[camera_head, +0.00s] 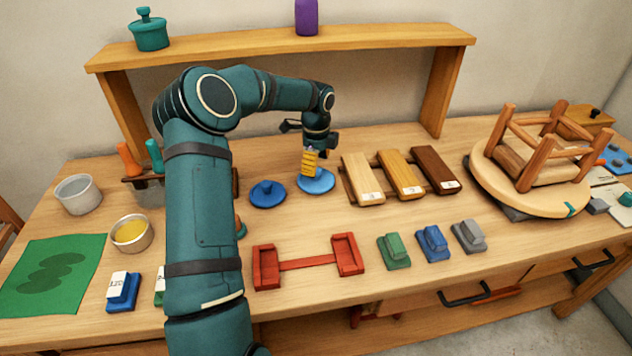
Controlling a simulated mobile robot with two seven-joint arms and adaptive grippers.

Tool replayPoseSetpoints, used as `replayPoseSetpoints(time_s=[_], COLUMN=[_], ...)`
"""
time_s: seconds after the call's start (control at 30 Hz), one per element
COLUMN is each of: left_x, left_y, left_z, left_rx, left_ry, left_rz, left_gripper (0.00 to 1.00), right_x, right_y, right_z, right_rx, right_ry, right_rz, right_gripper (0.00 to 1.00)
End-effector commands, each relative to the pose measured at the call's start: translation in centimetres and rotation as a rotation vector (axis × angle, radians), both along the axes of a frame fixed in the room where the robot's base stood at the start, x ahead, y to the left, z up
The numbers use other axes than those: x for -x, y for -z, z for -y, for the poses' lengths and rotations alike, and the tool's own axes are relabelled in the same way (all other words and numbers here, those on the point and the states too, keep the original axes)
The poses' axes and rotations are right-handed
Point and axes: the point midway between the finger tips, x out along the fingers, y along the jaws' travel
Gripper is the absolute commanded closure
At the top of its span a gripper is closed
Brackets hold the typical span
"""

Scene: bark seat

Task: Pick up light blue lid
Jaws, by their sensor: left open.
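The light blue lid (320,183) is a round disc lying flat on the wooden table near its middle. My left gripper (310,173) points down right over the lid, and its yellow fingers hide part of the lid's top, including any knob. The gripper is open. Whether the fingers touch the lid or stand around a knob, I cannot tell. A darker blue lid (267,194) with a knob lies just to the left. My right gripper is not in view.
Wooden blocks with labels (362,180) stand close on the right. A red holder (308,262) and several coloured blocks (393,251) lie in front. A shelf (285,45) spans behind the arm. An upturned stool (535,150) sits on a turntable at the right.

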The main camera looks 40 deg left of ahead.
Motion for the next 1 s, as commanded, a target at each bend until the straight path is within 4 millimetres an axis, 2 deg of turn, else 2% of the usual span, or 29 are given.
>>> replayPoseSetpoints(time_s=[0.03,0.2,0.43,0.47,0.5,0.63,1.0], left_x=[-0.1,-0.1,-0.1,-0.1,-0.1,-0.1,-0.1], left_y=[1.2,3.1,3.1,3.1,3.1,3.1,3.1], left_z=[0.1,0.0,0.0,0.0,0.0,0.0,0.0], left_rx=[0.003,0.0,0.0,0.0,0.0,0.0,0.001], left_ry=[0.001,-0.001,0.0,0.0,0.0,0.0,0.0], left_rz=[-0.002,-0.001,0.0,0.0,0.0,0.0,-0.001], left_gripper=[0.33,0.33,0.33,0.38,0.52,0.98,1.0], right_x=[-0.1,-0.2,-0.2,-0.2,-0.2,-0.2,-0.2], right_y=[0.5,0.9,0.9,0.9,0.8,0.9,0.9], right_z=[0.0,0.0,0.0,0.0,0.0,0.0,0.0], right_rx=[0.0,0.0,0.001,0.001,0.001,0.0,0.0], right_ry=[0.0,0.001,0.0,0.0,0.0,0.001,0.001], right_rz=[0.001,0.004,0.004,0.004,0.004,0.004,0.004], right_gripper=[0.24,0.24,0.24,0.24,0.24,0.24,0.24])
